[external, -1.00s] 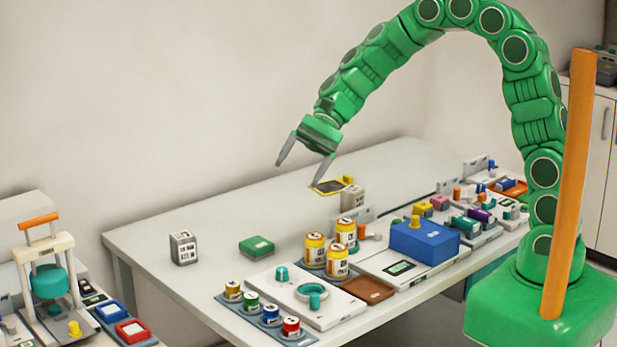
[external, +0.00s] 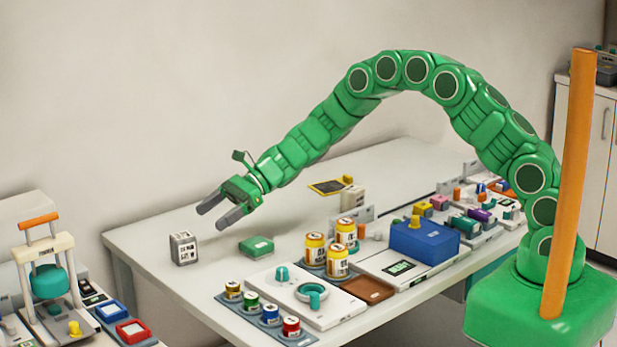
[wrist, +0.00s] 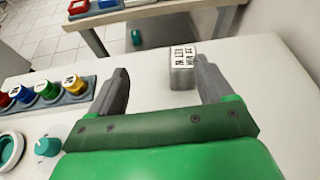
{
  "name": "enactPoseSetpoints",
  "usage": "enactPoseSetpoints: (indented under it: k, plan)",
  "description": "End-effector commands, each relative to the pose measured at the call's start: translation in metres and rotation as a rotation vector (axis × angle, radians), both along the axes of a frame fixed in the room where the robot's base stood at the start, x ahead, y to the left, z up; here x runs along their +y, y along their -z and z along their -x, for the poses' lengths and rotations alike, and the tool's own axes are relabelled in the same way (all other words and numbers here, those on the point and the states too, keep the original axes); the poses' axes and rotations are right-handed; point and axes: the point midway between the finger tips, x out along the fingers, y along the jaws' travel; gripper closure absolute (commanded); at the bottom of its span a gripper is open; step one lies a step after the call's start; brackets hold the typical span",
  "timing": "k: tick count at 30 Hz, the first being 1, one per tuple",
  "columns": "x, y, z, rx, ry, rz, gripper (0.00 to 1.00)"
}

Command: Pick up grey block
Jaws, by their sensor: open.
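The grey block (external: 184,248) stands upright near the far left end of the white table, with dark print on white labels. In the wrist view the grey block (wrist: 184,68) lies ahead of my gripper, between the lines of the two fingers and closer to the right one. My gripper (external: 217,211) is open and empty, above the table and up and to the right of the block. Its two grey fingers also show in the wrist view (wrist: 160,82). I see no contact with the block.
A green box (external: 257,245) lies on the table to the right of the block. Yellow cans (external: 315,250) and small coloured jars (external: 270,315) stand further right and in front. The table (external: 145,235) is bare around the block.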

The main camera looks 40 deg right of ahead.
Motion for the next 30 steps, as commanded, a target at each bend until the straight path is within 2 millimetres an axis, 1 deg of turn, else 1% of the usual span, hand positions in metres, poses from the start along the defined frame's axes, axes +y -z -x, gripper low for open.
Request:
enactPoseSetpoints:
  k: [1, 3, 7, 11, 18, 26, 30]
  plan:
    - [0.002, 0.012, -0.006, 0.022, 0.022, -0.001, 0.19]
    - [0.003, 0.021, -0.014, 0.044, 0.052, -0.007, 0.19]
    - [0.004, 0.033, -0.023, 0.069, 0.087, -0.013, 0.19]
    - [0.006, 0.039, -0.027, 0.079, 0.1, -0.016, 0.19]
    - [0.023, 0.047, -0.03, 0.081, 0.099, -0.015, 0.19]
    - [0.034, 0.051, -0.032, 0.079, 0.098, -0.015, 0.19]
    - [0.044, 0.057, -0.037, 0.079, 0.098, -0.016, 0.19]
